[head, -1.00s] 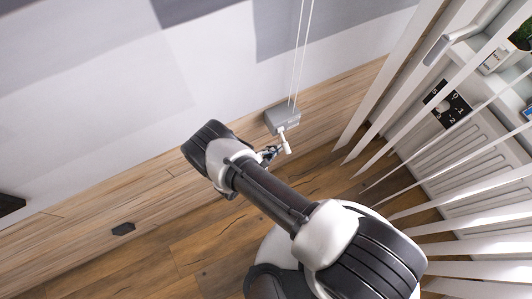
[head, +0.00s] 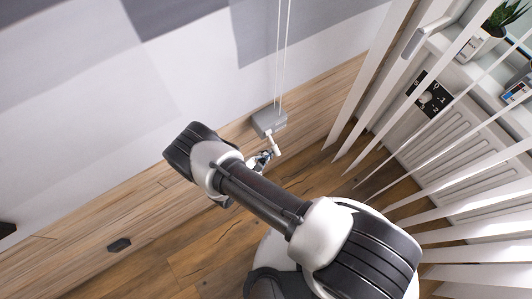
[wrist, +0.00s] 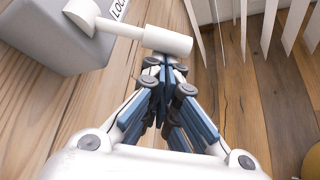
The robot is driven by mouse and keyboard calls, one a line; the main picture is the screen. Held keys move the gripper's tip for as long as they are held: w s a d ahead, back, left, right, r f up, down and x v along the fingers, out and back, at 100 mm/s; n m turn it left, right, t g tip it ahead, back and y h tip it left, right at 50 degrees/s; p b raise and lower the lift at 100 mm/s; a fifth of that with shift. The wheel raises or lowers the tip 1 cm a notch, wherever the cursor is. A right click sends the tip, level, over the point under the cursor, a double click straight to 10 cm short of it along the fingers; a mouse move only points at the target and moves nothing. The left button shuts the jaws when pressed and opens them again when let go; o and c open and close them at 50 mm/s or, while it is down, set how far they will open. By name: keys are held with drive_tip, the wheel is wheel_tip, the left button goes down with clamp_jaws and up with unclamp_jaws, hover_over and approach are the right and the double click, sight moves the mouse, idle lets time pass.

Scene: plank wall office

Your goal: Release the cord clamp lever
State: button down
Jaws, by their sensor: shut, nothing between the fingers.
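The cord clamp is a grey box (head: 269,123) low on the plank wall, with two white cords (head: 282,60) running up from it. Its white lever (head: 275,145) sticks out from the box. In the wrist view the box (wrist: 55,38) is at upper left and the lever (wrist: 140,33) reaches right across the top, ending in a thicker round grip. My gripper (head: 265,156) is shut and empty beside the lever's end. In the wrist view its fingertips (wrist: 166,64) are just below the grip. I cannot tell whether they touch it.
White vertical slats (head: 400,105) stand to the right, with a radiator (head: 440,140) and a shelf with a plant (head: 508,17) behind them. A dark wall fitting (head: 119,245) sits low at left. Wood floor (head: 215,255) is open below the wall.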

drive_tip(key=shift+s+d+r, duration=0.15)
drive_tip(key=shift+r, duration=0.05)
wheel_tip(320, 180, up, 10)
drive_tip(key=s+d+n+g+h+b, duration=0.1)
drive_tip(key=n+g+h, duration=0.2)
drive_tip(key=n+g, duration=0.3)
drive_tip(key=shift+s+r+n+h, duration=0.25)
drive_tip(key=shift+s+n+h, duration=0.05)
drive_tip(key=shift+s, duration=0.1)
idle(0.5)
drive_tip(key=shift+r, duration=0.1)
idle(0.4)
